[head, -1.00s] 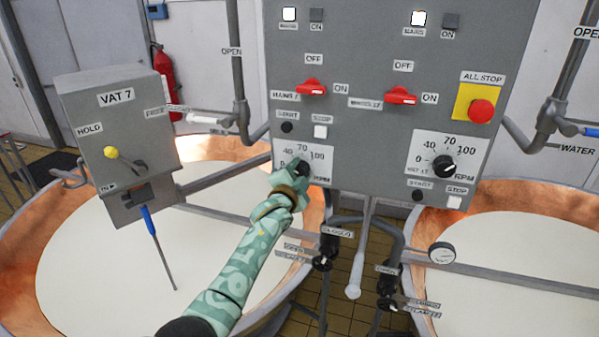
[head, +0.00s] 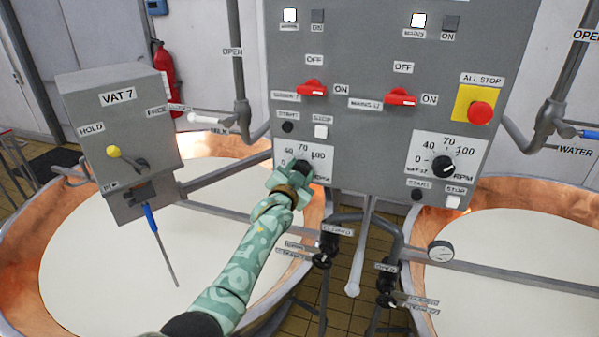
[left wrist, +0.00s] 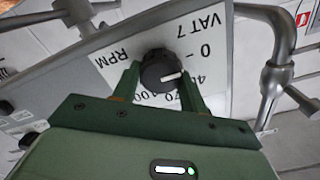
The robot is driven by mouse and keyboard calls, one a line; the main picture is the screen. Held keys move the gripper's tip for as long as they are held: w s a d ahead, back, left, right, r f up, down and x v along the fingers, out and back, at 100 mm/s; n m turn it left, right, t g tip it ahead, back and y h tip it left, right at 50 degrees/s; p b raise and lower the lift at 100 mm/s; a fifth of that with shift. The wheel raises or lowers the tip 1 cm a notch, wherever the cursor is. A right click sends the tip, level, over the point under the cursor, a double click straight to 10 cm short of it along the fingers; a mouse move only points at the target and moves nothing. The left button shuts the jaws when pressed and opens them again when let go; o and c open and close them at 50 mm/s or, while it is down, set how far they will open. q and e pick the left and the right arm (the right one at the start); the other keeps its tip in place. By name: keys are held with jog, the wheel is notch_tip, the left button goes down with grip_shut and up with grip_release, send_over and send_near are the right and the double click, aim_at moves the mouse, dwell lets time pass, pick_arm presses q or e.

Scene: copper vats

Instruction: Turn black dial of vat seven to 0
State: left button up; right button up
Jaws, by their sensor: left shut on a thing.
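The black dial of vat seven (left wrist: 158,70) sits on a white RPM plate marked VAT 7 in the left wrist view. Its white pointer mark faces between 0 and 40, nearer 40. My left gripper (left wrist: 160,84) has one finger on each side of the dial and is shut on it. In the head view my green left gripper (head: 290,179) reaches the left RPM plate (head: 319,157) on the grey panel and covers much of the dial. My right gripper is in neither view.
A second black dial (head: 443,166) sits to the right on the panel. Above are red switches (head: 312,89) and an all-stop button (head: 480,113). The VAT 7 box (head: 118,120) stands left over a copper vat (head: 30,240). Pipes (head: 365,245) hang below the panel.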

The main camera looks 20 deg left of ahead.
pick_arm(q)
jog(key=shift+f, duration=0.1)
jog(key=o, duration=1)
jog(key=s, duration=1.6)
jog(key=shift+s+a, duration=0.2)
jog(key=shift+a, duration=0.05)
